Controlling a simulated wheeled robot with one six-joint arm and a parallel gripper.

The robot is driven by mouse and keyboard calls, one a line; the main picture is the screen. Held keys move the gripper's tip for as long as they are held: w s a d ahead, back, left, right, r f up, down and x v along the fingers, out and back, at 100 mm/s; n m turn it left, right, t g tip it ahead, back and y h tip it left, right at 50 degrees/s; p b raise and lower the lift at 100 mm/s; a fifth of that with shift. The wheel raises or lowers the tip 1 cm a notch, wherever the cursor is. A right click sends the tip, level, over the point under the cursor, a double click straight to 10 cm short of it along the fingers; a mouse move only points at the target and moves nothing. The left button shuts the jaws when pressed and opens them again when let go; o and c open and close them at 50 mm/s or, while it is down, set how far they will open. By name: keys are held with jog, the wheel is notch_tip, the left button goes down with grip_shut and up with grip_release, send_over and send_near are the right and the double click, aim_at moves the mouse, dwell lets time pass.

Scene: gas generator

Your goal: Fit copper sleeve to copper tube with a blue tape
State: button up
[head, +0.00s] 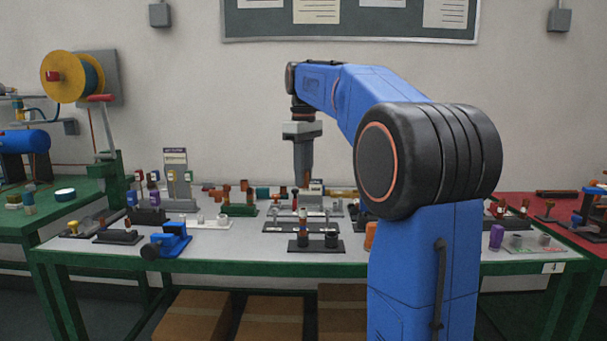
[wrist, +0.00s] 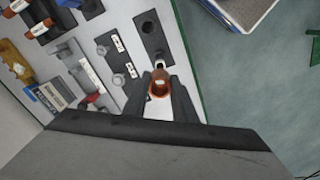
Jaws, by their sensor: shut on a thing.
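My gripper (head: 302,182) points down over the middle of the table in the head view. In the wrist view my gripper (wrist: 160,98) is shut on a copper sleeve (wrist: 159,89), seen from above as an orange-brown ring. Just beyond the sleeve is the top of a tube with a pale and dark band (wrist: 159,66); I cannot tell whether the band is blue or whether sleeve and tube touch. In the head view a small banded upright tube (head: 303,226) stands on a black base below the gripper. The fingertips are too small there to show the sleeve.
The black base (head: 316,248) has dark round holders. More fixtures crowd the table, including a blue clamp (head: 166,241) and a purple cylinder (head: 496,236). In the wrist view the table edge (wrist: 186,60) runs close to the right of the gripper, with floor beyond.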

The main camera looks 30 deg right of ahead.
send_over(303, 209)
jog(key=shift+s+f, duration=0.15)
jog(key=shift+f, duration=2.6)
jog(key=shift+f, duration=1.55)
jog(key=o, duration=1)
notch_tip(303, 209, up, 17)
jog(key=shift+r, duration=0.2)
